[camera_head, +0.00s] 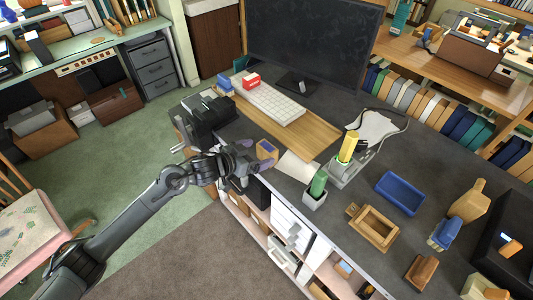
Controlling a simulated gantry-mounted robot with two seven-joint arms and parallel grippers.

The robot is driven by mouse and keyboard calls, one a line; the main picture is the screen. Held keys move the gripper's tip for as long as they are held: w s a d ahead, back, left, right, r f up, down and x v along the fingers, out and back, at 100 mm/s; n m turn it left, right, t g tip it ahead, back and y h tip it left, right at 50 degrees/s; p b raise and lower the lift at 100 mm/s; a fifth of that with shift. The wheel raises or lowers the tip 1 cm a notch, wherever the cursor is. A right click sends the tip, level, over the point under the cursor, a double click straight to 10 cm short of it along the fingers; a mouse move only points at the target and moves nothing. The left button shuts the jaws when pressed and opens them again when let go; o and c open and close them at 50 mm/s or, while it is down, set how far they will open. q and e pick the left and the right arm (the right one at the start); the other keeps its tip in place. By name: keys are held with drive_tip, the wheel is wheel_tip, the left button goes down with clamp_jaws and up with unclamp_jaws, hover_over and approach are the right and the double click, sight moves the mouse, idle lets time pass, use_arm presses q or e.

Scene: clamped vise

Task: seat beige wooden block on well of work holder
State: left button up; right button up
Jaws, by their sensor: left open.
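A small beige block (266,148) lies near the desk's front edge, just right of my left gripper. A purple patch shows beside it. My left gripper (250,168) is open at the desk edge, close to the block; I cannot tell whether they touch. A dark vise-like holder (207,117) sits at the desk's left corner, behind the gripper; its well cannot be made out. A wooden frame with a recess (373,228) lies farther right on the desk. I cannot tell which of these is the work holder. My right gripper is not in view.
A keyboard (270,102), monitor (310,45) and wooden board (308,135) lie behind. A grey stand (350,168) with a yellow cylinder, a green item in a cup (315,195) and a blue tray (400,193) stand right. Open shelves lie below the front edge.

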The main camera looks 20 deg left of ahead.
sight(271, 148)
use_arm(q)
drive_tip(key=shift+f+p+x, duration=0.15)
drive_tip(key=shift+p+x, duration=0.1)
drive_tip(key=shift+x, duration=1.65)
drive_tip(key=shift+f+p+x, duration=0.15)
drive_tip(key=shift+p+x, duration=0.1)
drive_tip(key=shift+x, duration=1.65)
drive_tip(key=shift+a, duration=0.2)
drive_tip(key=shift+c, duration=0.5)
drive_tip(key=c, duration=0.9)
drive_tip(key=shift+r, duration=0.2)
